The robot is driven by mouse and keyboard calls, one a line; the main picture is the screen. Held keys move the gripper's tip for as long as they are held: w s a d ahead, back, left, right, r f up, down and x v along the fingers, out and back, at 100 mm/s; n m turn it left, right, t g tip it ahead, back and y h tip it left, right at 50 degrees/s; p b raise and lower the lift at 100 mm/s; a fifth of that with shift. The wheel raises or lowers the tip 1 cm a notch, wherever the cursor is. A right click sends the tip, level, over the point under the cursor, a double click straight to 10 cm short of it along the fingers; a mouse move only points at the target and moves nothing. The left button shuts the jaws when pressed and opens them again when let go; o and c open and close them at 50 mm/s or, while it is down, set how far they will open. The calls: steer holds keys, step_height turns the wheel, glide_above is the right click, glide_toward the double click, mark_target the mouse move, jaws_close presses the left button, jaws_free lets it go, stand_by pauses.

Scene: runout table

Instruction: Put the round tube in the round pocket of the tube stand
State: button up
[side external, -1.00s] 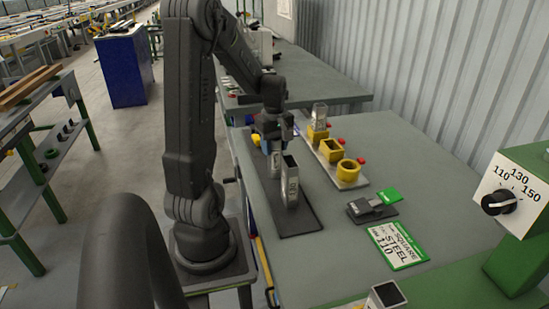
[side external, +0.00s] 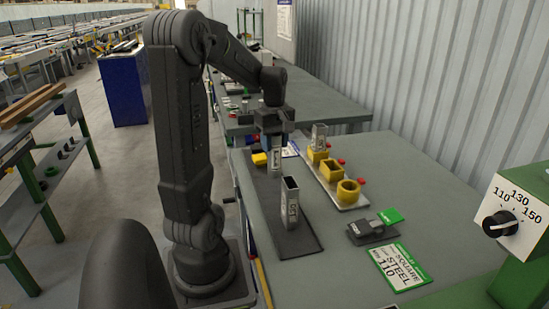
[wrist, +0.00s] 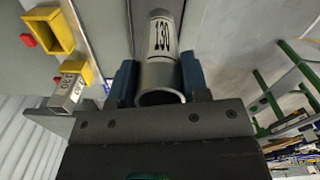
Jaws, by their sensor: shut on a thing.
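My gripper (side external: 275,143) is shut on the round tube (side external: 276,166), a grey metal tube held upright above the dark mat. In the wrist view the round tube (wrist: 161,52) shows a "130" label and an open end, between the blue fingers (wrist: 160,84). The tube stand (side external: 352,205) is a pale plate with a row of yellow pockets, right of my gripper. The round pocket (side external: 348,191) is at the near end and looks empty. The square pocket (side external: 333,169) beside it is also empty. The far pocket (side external: 317,154) holds a square-looking tube (side external: 319,136).
A square tube (side external: 290,208) stands upright on the dark mat (side external: 300,244), nearer the camera than the held tube. A dark block (side external: 371,231) and a green-and-white "SQUARE STEEL 110" card (side external: 401,265) lie at the right. The table between mat and stand is clear.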

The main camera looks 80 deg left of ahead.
steer(key=w+r, duration=0.4)
steer(key=w, duration=0.7)
steer(key=w+d+f, duration=0.7)
steer(key=w+f, duration=0.3)
steer(key=shift+f+n, duration=0.4)
steer(key=o, duration=1)
steer(key=shift+f, duration=0.15)
